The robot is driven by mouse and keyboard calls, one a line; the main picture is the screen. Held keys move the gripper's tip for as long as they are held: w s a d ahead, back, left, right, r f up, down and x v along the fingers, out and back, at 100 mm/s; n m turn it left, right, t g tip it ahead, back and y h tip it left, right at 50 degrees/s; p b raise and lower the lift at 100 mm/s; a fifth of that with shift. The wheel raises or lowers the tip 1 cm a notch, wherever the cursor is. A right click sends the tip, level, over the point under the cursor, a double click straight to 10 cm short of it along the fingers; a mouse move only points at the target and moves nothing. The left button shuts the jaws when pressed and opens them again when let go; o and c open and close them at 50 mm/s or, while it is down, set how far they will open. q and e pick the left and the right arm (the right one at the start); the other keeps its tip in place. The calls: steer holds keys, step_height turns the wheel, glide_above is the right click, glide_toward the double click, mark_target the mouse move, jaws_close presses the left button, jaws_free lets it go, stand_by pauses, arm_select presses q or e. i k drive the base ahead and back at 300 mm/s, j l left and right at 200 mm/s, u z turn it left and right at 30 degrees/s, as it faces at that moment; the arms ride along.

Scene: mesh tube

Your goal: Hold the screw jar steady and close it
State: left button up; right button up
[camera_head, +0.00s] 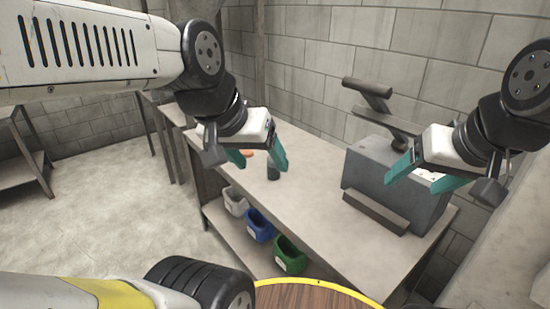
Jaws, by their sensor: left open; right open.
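A small dark grey-green cylinder (273,171), likely the screw jar, stands upright on the worktable near its left end. My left gripper (260,163) is open above and around this area, with one teal finger partly in front of the cylinder. I cannot tell whether they touch. A small orange item (246,153) shows between the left fingers; I cannot tell if it is the lid. My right gripper (410,184) is open and empty at the right, in front of the grey machine. The jar's top is partly hidden by the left gripper's finger.
A grey box-shaped machine (385,185) with a dark handle stands on the table's right part. White, blue (259,226) and green bins sit on the lower shelf. The table (315,185) is clear between jar and machine. A yellow-rimmed wooden round surface (310,296) is at the bottom.

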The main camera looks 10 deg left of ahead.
mark_target(273, 173)
steer(key=i+j+z, duration=0.25)
steer(key=j, duration=0.4)
steer(key=i+j+z, duration=0.1)
steer(key=i+j, duration=0.15)
steer(key=j, duration=0.15)
steer(key=i+j+z, duration=0.15)
steer(key=j, duration=0.2)
steer(key=i+j+z, duration=0.1)
steer(key=j, duration=0.25)
